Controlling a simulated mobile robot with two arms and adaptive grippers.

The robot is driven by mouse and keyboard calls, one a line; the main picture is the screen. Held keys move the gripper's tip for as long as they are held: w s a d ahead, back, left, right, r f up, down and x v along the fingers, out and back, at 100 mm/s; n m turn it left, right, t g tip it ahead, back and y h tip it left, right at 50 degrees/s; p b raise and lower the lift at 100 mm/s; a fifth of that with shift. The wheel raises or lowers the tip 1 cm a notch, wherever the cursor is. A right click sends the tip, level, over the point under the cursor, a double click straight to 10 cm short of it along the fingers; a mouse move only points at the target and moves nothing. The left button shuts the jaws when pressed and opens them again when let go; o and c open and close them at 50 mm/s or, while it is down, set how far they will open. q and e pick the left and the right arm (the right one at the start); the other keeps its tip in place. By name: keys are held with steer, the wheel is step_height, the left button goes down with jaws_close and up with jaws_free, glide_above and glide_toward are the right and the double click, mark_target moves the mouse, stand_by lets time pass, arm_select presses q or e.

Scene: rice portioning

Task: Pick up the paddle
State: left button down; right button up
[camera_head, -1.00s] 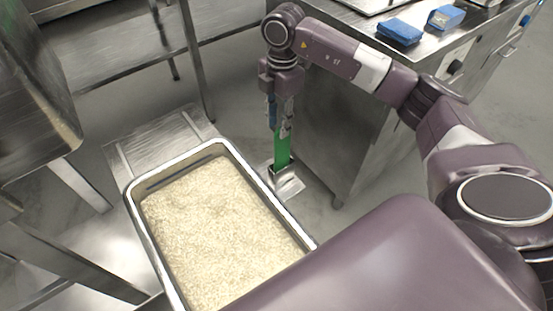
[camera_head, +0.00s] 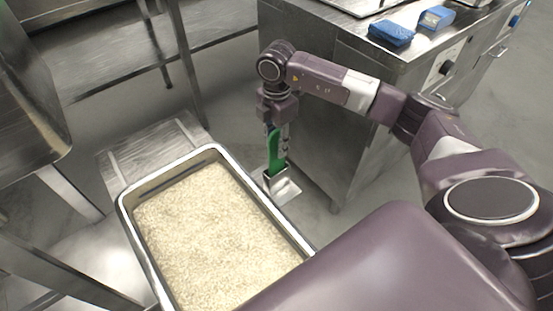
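The paddle (camera_head: 274,158) shows as a green upright handle. Its lower end goes into a small open metal holder (camera_head: 284,189) beside the rice pan, so its lower part is hidden. My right gripper (camera_head: 281,140) points down at the handle from above, with its fingers alongside the upper part of the green handle. I cannot tell whether the fingers are closed on it. My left gripper is not in view.
A deep metal pan (camera_head: 128,222) full of rice (camera_head: 205,240) stands left of the holder. A steel cabinet (camera_head: 318,125) stands to the right, with blue packs (camera_head: 391,33) on top. Steel shelving (camera_head: 110,75) is at the back left.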

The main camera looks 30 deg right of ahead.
jaws_close()
steer(key=shift+r, duration=0.15)
